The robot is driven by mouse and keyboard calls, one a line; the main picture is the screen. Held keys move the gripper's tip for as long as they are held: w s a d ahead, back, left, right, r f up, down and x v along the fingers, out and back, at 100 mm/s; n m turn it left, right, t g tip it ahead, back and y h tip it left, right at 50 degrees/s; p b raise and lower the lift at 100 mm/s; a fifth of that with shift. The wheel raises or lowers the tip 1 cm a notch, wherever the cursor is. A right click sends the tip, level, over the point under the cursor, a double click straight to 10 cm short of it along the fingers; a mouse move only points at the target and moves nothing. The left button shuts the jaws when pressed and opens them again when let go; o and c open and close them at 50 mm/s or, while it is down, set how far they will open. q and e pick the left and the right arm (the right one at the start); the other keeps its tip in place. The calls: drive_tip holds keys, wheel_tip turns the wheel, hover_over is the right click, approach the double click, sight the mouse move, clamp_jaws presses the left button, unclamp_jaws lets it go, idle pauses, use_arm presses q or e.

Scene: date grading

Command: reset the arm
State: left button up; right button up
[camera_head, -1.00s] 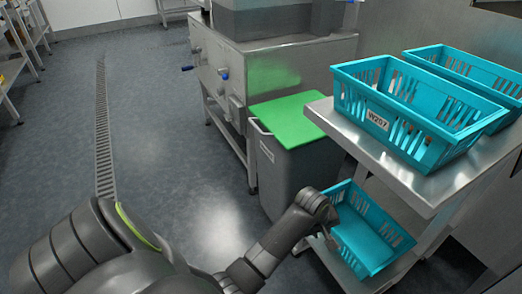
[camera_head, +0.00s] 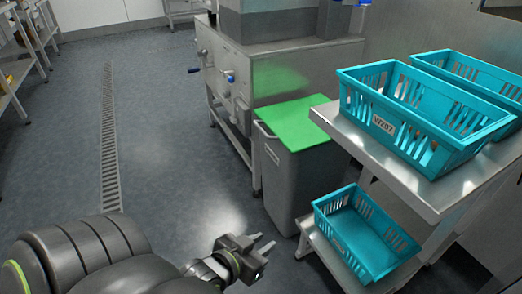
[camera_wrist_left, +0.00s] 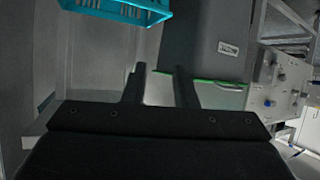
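My left arm reaches in from the lower left of the head view. Its left gripper (camera_head: 265,245) is over the floor, in front of the grey bin and left of the lower crate, apart from both. In the left wrist view the two fingers of the left gripper (camera_wrist_left: 160,88) stand apart with nothing held between them. My right gripper is not in view.
A teal crate (camera_head: 350,238) is on the trolley's lower shelf. Labelled crate (camera_head: 420,125) and another crate (camera_head: 478,72) stand on its top (camera_head: 425,190). A green-lidded grey bin (camera_head: 298,175) stands beside it. The floor at left is clear.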

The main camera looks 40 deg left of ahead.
use_arm(q)
drive_tip(key=shift+f, duration=0.1)
idle(0.3)
